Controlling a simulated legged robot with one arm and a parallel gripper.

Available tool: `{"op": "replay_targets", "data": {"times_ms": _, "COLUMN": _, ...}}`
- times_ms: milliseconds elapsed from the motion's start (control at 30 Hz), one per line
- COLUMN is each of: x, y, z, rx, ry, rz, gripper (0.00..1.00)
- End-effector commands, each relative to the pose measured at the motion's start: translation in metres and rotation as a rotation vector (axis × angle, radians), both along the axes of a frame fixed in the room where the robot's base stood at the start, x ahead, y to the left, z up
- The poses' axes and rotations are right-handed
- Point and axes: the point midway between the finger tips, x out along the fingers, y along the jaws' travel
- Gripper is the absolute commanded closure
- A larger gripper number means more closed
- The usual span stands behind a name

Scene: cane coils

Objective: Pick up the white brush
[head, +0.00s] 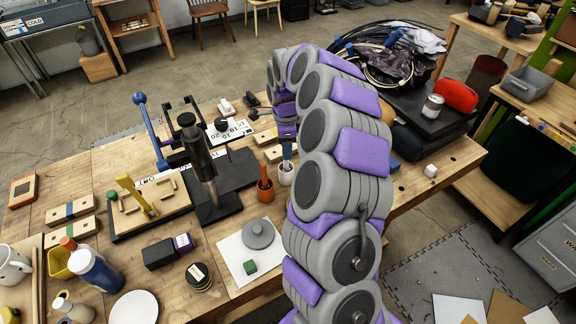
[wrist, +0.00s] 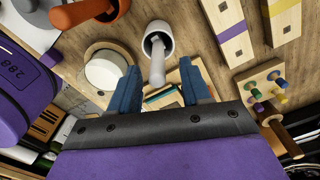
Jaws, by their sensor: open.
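The white brush stands in a white cup (head: 286,175) on the wooden table, just below my gripper (head: 287,148) in the head view. In the wrist view the cup (wrist: 150,30) is at top centre, and the brush's pale handle (wrist: 157,64) sticks out of it towards the camera. My gripper (wrist: 159,68) is open, with one blue finger on each side of the handle. I cannot tell whether either finger touches it. In the head view the brush itself is mostly hidden by the gripper.
An orange cup with an orange handle (head: 265,188) stands close to the left of the white cup. A black stand (head: 200,165) is further left. A wooden block with coloured pegs (wrist: 265,88) is at right in the wrist view. The table is crowded on the left.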

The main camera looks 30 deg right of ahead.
Motion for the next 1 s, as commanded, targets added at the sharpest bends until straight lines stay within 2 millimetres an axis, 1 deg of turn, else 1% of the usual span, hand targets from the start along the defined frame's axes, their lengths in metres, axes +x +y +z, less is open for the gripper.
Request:
{"op": "replay_targets", "data": {"times_ms": 67, "x": -0.001, "y": 0.001, "z": -0.011, "rx": 0.003, "ry": 0.002, "rz": 0.001, "gripper": 0.53}}
{"op": "replay_targets", "data": {"times_ms": 200, "x": -0.001, "y": -0.004, "z": -0.034, "rx": 0.010, "ry": 0.001, "rz": 0.001, "gripper": 0.53}}
{"op": "replay_targets", "data": {"times_ms": 300, "x": -0.002, "y": -0.009, "z": -0.046, "rx": 0.012, "ry": 0.001, "rz": 0.001, "gripper": 0.53}}
{"op": "replay_targets", "data": {"times_ms": 433, "x": -0.002, "y": -0.011, "z": -0.049, "rx": 0.015, "ry": -0.001, "rz": 0.000, "gripper": 0.53}}
{"op": "replay_targets", "data": {"times_ms": 567, "x": -0.002, "y": -0.006, "z": -0.047, "rx": 0.009, "ry": 0.000, "rz": -0.001, "gripper": 0.53}}
{"op": "replay_targets", "data": {"times_ms": 800, "x": -0.002, "y": 0.000, "z": -0.046, "rx": 0.003, "ry": 0.000, "rz": 0.000, "gripper": 0.76}}
{"op": "replay_targets", "data": {"times_ms": 1000, "x": -0.001, "y": -0.005, "z": -0.047, "rx": 0.008, "ry": -0.001, "rz": -0.001, "gripper": 0.95}}
